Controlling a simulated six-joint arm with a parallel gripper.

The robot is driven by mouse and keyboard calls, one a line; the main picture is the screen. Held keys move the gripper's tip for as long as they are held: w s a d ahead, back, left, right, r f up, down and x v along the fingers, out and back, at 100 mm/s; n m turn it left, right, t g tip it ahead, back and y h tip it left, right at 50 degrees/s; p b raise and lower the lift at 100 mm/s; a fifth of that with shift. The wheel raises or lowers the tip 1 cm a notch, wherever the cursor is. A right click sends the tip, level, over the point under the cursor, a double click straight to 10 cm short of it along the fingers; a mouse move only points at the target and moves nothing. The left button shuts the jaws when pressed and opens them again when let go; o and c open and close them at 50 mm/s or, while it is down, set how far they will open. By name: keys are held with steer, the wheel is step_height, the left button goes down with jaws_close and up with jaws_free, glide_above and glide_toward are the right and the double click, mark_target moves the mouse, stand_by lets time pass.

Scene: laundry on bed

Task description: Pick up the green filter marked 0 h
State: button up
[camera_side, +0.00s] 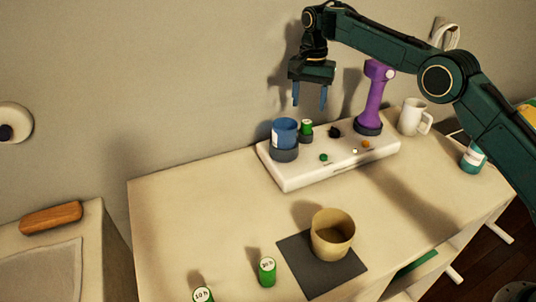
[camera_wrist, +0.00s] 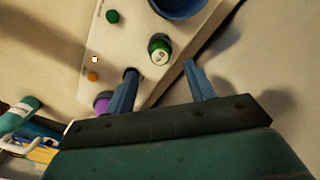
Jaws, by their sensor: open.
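In the side view a small green filter (camera_side: 306,129) stands upright on the white base unit, just right of a blue cup. In the wrist view this green filter (camera_wrist: 160,50) shows a pale marked top, too small to read surely. My gripper (camera_side: 309,98) is open and empty above the base unit, with its fingers pointing down. In the wrist view my gripper (camera_wrist: 160,70) has its fingertips on either side of the filter's line, apart from it. Two more green filters stand at the front of the table: one (camera_side: 267,270) seems marked 30 h, the other (camera_side: 203,294) 10 h.
The blue cup (camera_side: 285,132) and a purple device (camera_side: 375,98) flank the filter on the base unit (camera_side: 290,180). A white mug (camera_side: 411,117) stands right. A tan cup (camera_side: 332,234) sits on a dark mat (camera_side: 297,262). The table's left part is clear.

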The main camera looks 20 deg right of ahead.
mark_target(307, 121)
steer(key=shift+f, duration=0.1)
steer(key=shift+f, duration=0.7)
steer(key=shift+f, duration=2.95)
steer(key=shift+c, duration=0.2)
steer(key=c, duration=1)
